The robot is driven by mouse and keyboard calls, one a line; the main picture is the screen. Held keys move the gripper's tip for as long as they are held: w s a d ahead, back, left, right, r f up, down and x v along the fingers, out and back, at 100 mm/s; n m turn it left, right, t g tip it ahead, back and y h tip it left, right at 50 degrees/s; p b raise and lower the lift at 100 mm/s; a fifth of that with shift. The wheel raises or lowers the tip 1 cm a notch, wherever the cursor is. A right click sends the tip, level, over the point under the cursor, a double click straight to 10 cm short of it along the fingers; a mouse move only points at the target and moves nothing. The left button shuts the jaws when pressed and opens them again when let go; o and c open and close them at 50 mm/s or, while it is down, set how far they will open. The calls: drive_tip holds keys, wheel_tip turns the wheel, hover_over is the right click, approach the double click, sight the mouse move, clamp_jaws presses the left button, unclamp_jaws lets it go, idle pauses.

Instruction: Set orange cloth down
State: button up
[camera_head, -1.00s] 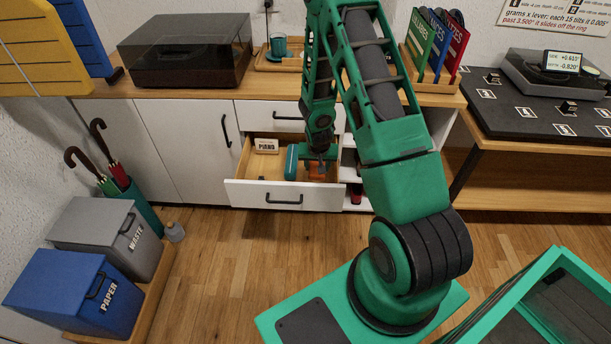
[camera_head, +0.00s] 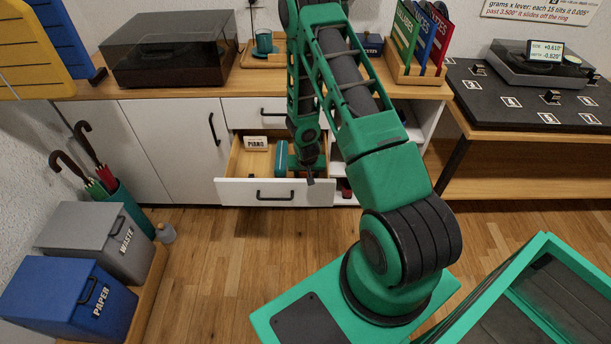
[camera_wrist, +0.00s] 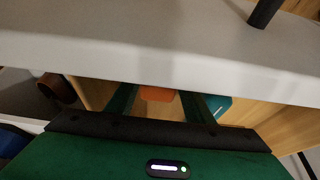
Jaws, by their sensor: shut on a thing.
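The orange cloth (camera_wrist: 157,93) shows as a small patch between the two green fingers of my gripper (camera_wrist: 160,98) in the wrist view. My gripper is shut on it. In the head view my gripper (camera_head: 309,177) is down at the right part of the open drawer (camera_head: 262,191), behind its front panel, and the cloth is hidden there. In the wrist view the pale drawer front (camera_wrist: 150,55) crosses close over the fingers and hides part of them. I cannot tell whether the cloth touches the drawer floor.
A teal object (camera_head: 281,157) lies in the drawer just left of my gripper; it also shows in the wrist view (camera_wrist: 218,104). A label reading PIANO (camera_head: 256,143) stands at the drawer's back left. Open shelves lie to the right.

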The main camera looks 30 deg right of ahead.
drive_tip(key=o, duration=1.1)
drive_tip(key=shift+f, duration=0.1)
drive_tip(key=v, duration=1.2)
drive_tip(key=s+d+r+g, duration=0.1)
drive_tip(key=s+d+r, duration=0.1)
drive_tip(key=s+r, duration=0.65)
drive_tip(key=s+d+r+g, duration=0.1)
drive_tip(key=s+r, duration=0.3)
drive_tip(key=r, duration=0.9)
drive_tip(key=s+a+r+y, duration=0.1)
drive_tip(key=s+a+r, duration=0.1)
drive_tip(key=s+r, duration=0.3)
drive_tip(key=s+a+r+g+y, duration=0.1)
drive_tip(key=s+a+r, duration=0.2)
drive_tip(key=s, duration=1)
wheel_tip(320, 180, up, 4)
drive_tip(key=shift+s+a+f+g+y, duration=0.15)
drive_tip(key=shift+s+f+g+y, duration=0.15)
drive_tip(key=shift+s, duration=0.1)
